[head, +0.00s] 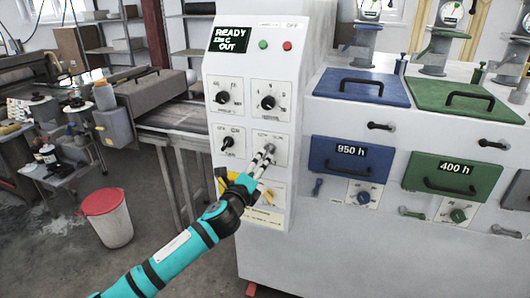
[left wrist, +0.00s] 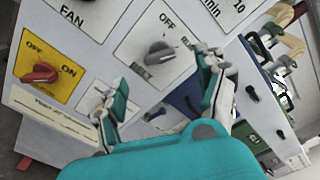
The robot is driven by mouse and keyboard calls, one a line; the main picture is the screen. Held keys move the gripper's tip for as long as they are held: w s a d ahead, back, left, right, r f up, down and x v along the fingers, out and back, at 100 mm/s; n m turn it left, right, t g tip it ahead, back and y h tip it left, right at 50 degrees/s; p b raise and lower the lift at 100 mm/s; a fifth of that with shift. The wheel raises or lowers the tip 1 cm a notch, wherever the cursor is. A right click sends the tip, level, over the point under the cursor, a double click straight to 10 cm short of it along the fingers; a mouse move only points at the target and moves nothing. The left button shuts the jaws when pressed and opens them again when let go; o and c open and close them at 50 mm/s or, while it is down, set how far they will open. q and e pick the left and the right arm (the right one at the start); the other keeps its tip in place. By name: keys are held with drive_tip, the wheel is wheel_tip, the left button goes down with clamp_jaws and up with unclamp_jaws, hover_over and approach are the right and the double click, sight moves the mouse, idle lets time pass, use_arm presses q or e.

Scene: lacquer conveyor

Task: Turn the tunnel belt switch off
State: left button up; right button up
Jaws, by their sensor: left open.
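The tunnel belt switch (left wrist: 160,53) is a grey rotary knob on a white plate marked OFF and BELT in the left wrist view. A second label at its right is partly hidden, and I cannot tell which mark the knob points to. In the head view the knob is largely covered by my left gripper (head: 264,157), which reaches up to the white control panel (head: 220,75). In the left wrist view my left gripper (left wrist: 164,78) is open, its fingers on either side of the knob's area, with nothing held. Whether they touch the knob is unclear. My right gripper is not in view.
A yellow plate with a red OFF/ON switch (left wrist: 40,75) lies below left of the belt plate. Other dials and the fan switch (head: 228,142) are close by. Blue and green lidded tanks (head: 360,88) stand right; a bin (head: 104,215) stands left.

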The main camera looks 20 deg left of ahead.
sight(266, 154)
use_arm(q)
drive_tip(key=w, duration=0.7)
drive_tip(key=shift+w+d, duration=0.1)
drive_tip(key=shift+w, duration=0.2)
drive_tip(key=shift+c, duration=0.3)
drive_tip(key=c, duration=1.1)
